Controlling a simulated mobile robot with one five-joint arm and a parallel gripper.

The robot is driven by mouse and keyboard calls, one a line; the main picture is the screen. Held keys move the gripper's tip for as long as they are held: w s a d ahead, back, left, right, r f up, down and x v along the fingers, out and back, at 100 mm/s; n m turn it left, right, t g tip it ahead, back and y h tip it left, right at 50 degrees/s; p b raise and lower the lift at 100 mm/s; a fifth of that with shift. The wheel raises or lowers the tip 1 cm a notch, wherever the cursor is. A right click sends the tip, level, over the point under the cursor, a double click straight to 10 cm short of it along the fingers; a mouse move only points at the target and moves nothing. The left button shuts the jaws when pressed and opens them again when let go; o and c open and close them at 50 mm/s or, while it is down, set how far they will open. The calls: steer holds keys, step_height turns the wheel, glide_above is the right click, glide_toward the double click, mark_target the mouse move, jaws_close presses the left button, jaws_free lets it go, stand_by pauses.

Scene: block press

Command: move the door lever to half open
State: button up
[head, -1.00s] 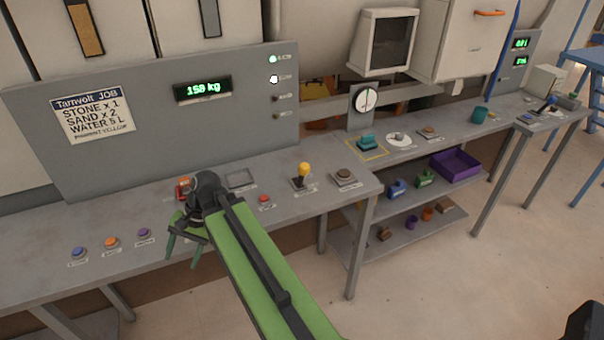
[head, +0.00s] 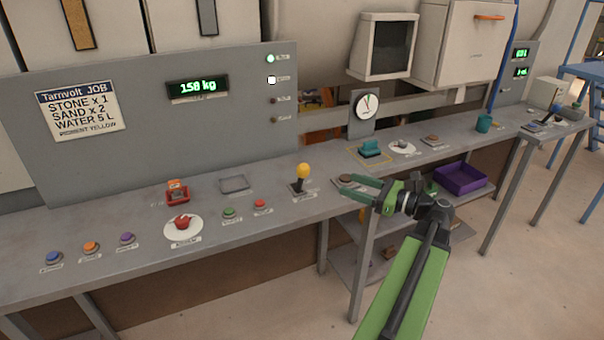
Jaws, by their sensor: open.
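A lever with a yellow knob (head: 303,172) and black base stands roughly upright on the bench, near its right-hand corner. Its label is too small to read, so I cannot tell whether it is the door lever. A smaller lever with a blue knob (head: 555,106) stands on the far right bench. My gripper (head: 343,185) is open and empty, its fingers pointing left. It is to the right of the yellow-knobbed lever and apart from it, partly in front of a brown button (head: 346,180).
Left of the yellow-knobbed lever are a red button (head: 260,204), a green button (head: 229,213) and a red knob on a white disc (head: 182,223). A round dial (head: 367,105) stands behind. A purple tray (head: 461,180) sits on the lower shelf at right.

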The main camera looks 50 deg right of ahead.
mark_target(303, 169)
steer(key=x, duration=1.7)
steer(key=shift+w+a, duration=0.1)
steer(key=shift+w, duration=0.05)
jaws_close()
